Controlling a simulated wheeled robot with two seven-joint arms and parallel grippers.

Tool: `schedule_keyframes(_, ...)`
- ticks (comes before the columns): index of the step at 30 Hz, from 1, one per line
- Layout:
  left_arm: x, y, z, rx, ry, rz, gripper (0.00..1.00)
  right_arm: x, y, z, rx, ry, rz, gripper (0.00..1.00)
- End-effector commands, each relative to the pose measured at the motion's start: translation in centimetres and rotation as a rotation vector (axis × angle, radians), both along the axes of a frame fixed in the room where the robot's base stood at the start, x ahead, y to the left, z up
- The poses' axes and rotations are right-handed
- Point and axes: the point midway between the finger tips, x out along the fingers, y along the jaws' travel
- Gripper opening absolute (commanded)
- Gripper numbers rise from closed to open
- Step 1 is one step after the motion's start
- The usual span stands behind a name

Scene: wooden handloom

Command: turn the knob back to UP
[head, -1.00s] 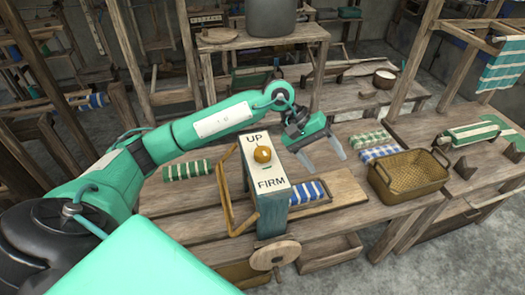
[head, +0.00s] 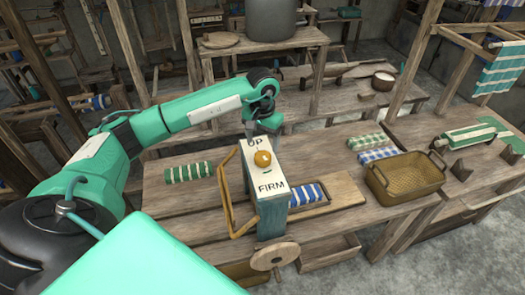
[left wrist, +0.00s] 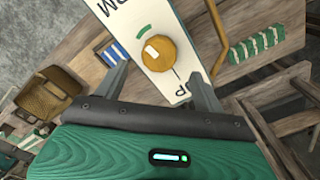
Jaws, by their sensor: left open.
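The round ochre knob (head: 262,158) sits on the white top of the grey-blue box (head: 272,182), between the words UP and FIRM. The left wrist view also shows the knob (left wrist: 163,55), with a white mark on the side toward a green arc, away from UP. My left gripper (head: 265,128) is at the UP end of the box, pointing down and partly covering that word. In the left wrist view, the open fingers of my left gripper (left wrist: 160,75) show on either side of the white panel, with the knob beyond them, apparently untouched. My right gripper is out of view.
An ochre bar frame (head: 228,195) stands just left of the box. A wooden wheel (head: 275,256) is at its front. A green striped roll (head: 188,172) lies left, a blue striped roll (head: 306,194) right. A woven basket (head: 406,178) stands farther right on the bench.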

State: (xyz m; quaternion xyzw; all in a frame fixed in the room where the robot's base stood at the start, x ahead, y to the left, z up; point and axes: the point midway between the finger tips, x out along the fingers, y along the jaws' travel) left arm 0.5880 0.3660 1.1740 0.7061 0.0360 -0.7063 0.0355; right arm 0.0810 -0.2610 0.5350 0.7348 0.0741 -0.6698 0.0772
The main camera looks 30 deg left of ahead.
Motion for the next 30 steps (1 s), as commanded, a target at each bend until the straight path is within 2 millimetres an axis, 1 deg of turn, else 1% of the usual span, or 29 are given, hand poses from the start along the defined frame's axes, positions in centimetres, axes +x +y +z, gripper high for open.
schedule_keyframes(1, -0.1, -0.1, -0.6, -0.002, 0.005, -0.001, 0.70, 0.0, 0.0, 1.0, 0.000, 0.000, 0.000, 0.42)
schedule_keyframes(3, -0.1, -0.1, -1.9, -0.002, 0.005, -0.001, 0.70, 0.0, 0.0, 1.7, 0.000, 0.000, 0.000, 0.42)
schedule_keyframes(9, -0.1, -0.1, -5.1, -0.001, 0.004, -0.001, 0.70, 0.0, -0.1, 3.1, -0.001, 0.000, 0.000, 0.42)
schedule_keyframes(12, 0.0, -0.1, -6.1, -0.002, 0.002, 0.000, 0.70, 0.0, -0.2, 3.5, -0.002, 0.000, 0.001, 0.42)
schedule_keyframes(16, 0.0, -0.1, -6.9, -0.001, 0.000, 0.000, 0.70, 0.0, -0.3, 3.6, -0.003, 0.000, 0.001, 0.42)
schedule_keyframes(24, 0.0, -0.1, -7.0, -0.001, -0.001, -0.001, 0.70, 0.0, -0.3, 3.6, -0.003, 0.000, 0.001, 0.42)
schedule_keyframes(29, 0.0, -0.1, -7.0, -0.001, -0.001, -0.001, 0.39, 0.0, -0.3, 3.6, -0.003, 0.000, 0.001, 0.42)
schedule_keyframes(30, 0.0, -0.1, -7.0, -0.001, -0.001, -0.001, 0.31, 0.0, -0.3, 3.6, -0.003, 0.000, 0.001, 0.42)
